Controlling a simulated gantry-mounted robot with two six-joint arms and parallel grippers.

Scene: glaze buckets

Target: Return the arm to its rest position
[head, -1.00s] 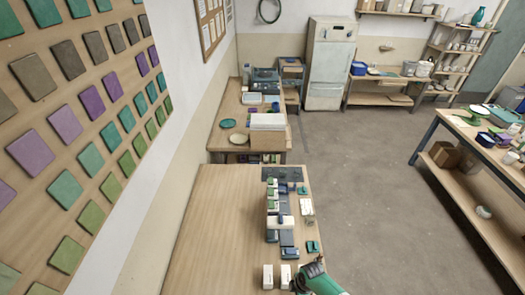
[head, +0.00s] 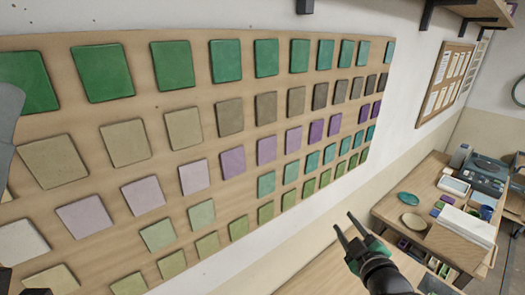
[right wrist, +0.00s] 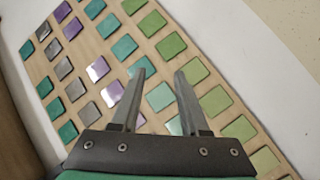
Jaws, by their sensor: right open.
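My right gripper (head: 350,226) shows at the lower right of the head view, in front of the wall with the tile board and above a wooden table. Its two fingers are apart with nothing between them. In the right wrist view the same gripper (right wrist: 158,85) is open, and the tile board (right wrist: 150,50) lies beyond its fingers. My left gripper does not show for certain in any view; only a grey part enters at the left edge of the head view.
A wooden board (head: 300,105) with rows of coloured tiles covers the wall. Part of the wooden table (head: 320,270) shows below. A farther table at right holds a green plate (head: 408,198), a beige plate (head: 413,222) and a box (head: 460,240). A shelf (head: 470,8) juts out at the top right.

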